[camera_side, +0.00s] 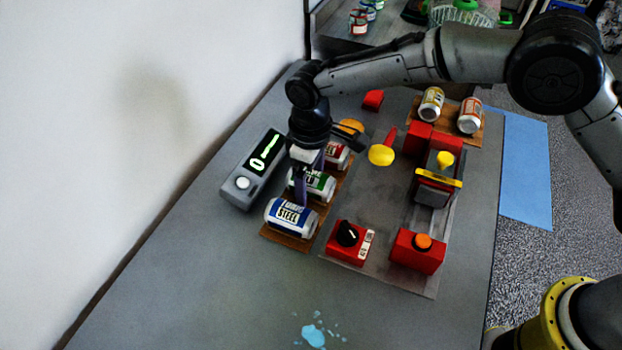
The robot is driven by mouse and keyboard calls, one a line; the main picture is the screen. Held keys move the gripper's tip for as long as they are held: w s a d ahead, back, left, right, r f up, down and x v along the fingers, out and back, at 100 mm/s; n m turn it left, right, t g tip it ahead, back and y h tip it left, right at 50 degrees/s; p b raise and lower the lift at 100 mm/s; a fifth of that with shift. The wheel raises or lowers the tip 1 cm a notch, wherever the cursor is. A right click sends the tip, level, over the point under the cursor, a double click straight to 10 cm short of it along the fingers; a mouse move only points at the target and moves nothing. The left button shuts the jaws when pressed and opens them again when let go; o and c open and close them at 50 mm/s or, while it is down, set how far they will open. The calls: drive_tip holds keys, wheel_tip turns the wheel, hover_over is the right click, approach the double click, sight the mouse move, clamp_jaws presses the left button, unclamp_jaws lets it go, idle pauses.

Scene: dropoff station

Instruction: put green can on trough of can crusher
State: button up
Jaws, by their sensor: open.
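The green can (318,184) lies on its side on a brown board, between a red can (337,154) and a blue can (291,216). My gripper (301,196) points down over this row, its fingers in front of the left part of the green can. It is open; whether a finger touches the can, I cannot tell. The can crusher (437,190) stands to the right on a grey plate, with red blocks, a yellow bar and a yellow knob. Its trough (425,222) appears as a grey channel, partly hidden by the crusher's block.
A grey display box (252,170) stands left of the cans. Two cans sit at the back right. The front table is clear except for a blue splash (313,335).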

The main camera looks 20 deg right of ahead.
sight(310, 174)
drive_tip(key=c, duration=0.8)
drive_tip(key=shift+r, duration=2.5)
